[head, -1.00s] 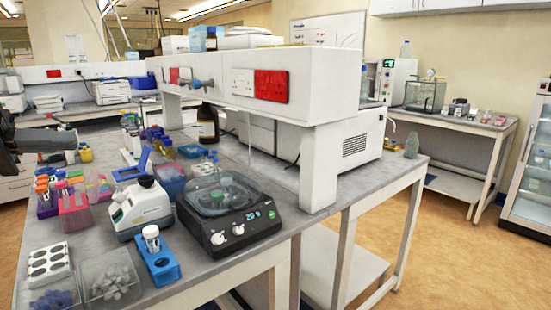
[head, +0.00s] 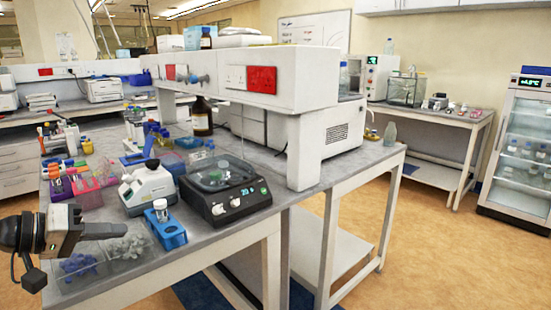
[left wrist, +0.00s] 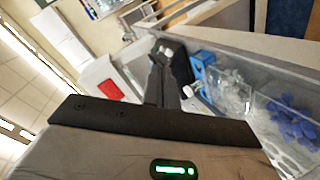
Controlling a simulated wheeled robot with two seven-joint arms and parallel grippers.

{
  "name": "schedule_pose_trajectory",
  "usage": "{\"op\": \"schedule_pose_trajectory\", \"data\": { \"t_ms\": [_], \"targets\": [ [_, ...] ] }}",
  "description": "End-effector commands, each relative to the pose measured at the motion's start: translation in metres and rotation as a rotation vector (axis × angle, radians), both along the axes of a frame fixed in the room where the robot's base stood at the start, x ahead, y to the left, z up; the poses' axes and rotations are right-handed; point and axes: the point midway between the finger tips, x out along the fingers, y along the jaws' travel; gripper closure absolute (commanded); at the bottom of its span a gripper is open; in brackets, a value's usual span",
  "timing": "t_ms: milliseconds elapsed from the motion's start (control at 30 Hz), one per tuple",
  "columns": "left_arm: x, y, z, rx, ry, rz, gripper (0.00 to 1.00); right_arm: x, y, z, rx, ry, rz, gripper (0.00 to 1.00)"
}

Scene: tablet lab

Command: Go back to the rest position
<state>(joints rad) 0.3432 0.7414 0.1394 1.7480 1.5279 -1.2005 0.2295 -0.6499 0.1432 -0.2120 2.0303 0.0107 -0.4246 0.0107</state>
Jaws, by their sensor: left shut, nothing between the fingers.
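My left gripper (head: 124,231) comes in from the left edge in the head view, its dark fingers pointing right. My right gripper is in neither view.
A clear tray of blue caps (head: 78,266) and one of clear pieces (head: 130,247) lie close to the left gripper. Behind stand a blue rack (head: 168,236), a white instrument (head: 149,187) and a black hotplate device (head: 225,205). Floor is free at the right.

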Motion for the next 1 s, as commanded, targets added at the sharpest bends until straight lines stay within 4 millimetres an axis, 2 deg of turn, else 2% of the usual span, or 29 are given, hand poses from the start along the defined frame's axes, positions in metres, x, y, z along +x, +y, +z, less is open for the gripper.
{"op": "schedule_pose_trajectory", "data": {
  "t_ms": [33, 133, 233, 300, 367, 400, 433, 500, 600, 700, 800, 1000],
  "targets": [
    [-0.001, -0.009, -0.036, 0.031, 0.027, 0.021, 1.0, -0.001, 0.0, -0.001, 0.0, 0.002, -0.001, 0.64],
    [-0.009, -0.026, -0.109, 0.129, 0.053, 0.072, 1.0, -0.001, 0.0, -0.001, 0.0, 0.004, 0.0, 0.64],
    [-0.032, -0.046, -0.18, 0.249, 0.061, 0.11, 1.0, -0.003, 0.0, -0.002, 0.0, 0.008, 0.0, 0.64],
    [-0.057, -0.063, -0.224, 0.34, 0.051, 0.124, 1.0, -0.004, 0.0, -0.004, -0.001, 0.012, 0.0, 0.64],
    [-0.084, -0.079, -0.258, 0.421, 0.033, 0.125, 1.0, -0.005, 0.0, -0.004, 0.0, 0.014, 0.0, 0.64],
    [-0.104, -0.091, -0.276, 0.472, 0.015, 0.123, 1.0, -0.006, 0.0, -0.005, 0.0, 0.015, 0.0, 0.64],
    [-0.119, -0.1, -0.287, 0.511, -0.001, 0.12, 1.0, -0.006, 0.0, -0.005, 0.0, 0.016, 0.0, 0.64],
    [-0.152, -0.12, -0.304, 0.592, -0.043, 0.108, 1.0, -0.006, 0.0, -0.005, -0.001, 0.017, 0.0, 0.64],
    [-0.188, -0.141, -0.313, 0.681, -0.104, 0.089, 1.0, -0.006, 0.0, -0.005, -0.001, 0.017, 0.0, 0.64],
    [-0.209, -0.155, -0.314, 0.735, -0.148, 0.074, 1.0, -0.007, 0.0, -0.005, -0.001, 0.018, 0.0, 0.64],
    [-0.217, -0.161, -0.313, 0.761, -0.171, 0.067, 1.0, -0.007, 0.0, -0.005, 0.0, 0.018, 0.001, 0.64],
    [-0.218, -0.161, -0.313, 0.768, -0.177, 0.064, 1.0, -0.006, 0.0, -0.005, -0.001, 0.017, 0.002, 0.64]
  ]
}}
